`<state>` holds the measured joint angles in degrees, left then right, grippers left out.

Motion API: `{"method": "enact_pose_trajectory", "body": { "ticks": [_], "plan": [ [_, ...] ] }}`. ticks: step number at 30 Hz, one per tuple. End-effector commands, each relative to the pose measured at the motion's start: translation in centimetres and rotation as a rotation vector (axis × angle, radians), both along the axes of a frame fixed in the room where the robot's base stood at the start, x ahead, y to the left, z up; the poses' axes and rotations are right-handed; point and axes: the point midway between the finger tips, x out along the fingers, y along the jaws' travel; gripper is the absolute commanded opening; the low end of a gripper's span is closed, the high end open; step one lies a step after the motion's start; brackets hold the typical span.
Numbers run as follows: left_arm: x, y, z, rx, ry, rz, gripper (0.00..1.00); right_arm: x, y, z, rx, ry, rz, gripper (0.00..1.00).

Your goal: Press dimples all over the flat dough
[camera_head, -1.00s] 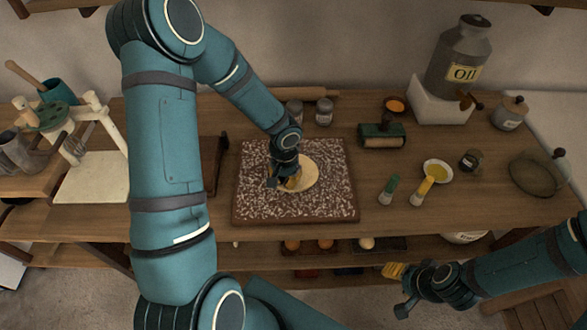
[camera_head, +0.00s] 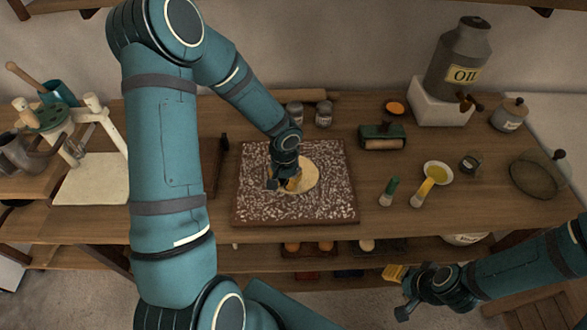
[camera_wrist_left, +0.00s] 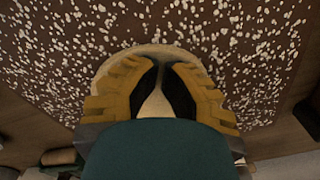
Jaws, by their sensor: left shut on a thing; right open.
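The flat round pale dough (camera_head: 308,176) lies on a flour-dusted dark board (camera_head: 320,208) in the middle of the table. My left gripper (camera_head: 286,183) is down at the dough's left part and hides some of it. In the left wrist view its yellow fingers with dark pads (camera_wrist_left: 163,72) come together over the dough, with a pale strip of dough (camera_wrist_left: 156,103) between them. I see no separate tool in them. Dimples cannot be made out at this size. My right gripper (camera_head: 402,291) is open and empty, in front of the table at the right.
Right of the board lie a green-handled tool (camera_head: 390,191), a yellow-handled brush (camera_head: 422,192) and a bowl of oil (camera_head: 440,173). The oil can (camera_head: 462,60) is at the back right.

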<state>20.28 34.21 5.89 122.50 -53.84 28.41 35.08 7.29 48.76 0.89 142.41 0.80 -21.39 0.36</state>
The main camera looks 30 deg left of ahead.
Motion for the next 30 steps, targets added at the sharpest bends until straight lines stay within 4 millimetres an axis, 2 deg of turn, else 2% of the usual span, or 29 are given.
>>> {"method": "enact_pose_trajectory", "body": {
  "ticks": [8, 21, 30],
  "plan": [
    [-0.1, 0.0, 0.0, -0.001, 0.003, 0.0, 0.0, 0.0, 0.0, 0.1, 0.0, 0.0, 0.0, 0.51],
    [0.0, 0.0, 3.2, 0.0, 0.001, -0.001, 0.0, 0.0, 0.0, 2.0, 0.0, 0.0, 0.0, 0.51],
    [0.0, 0.0, 3.2, 0.0, 0.001, 0.0, 0.0, 0.0, 0.0, 1.9, 0.0, 0.0, 0.0, 0.51]
  ]
}}
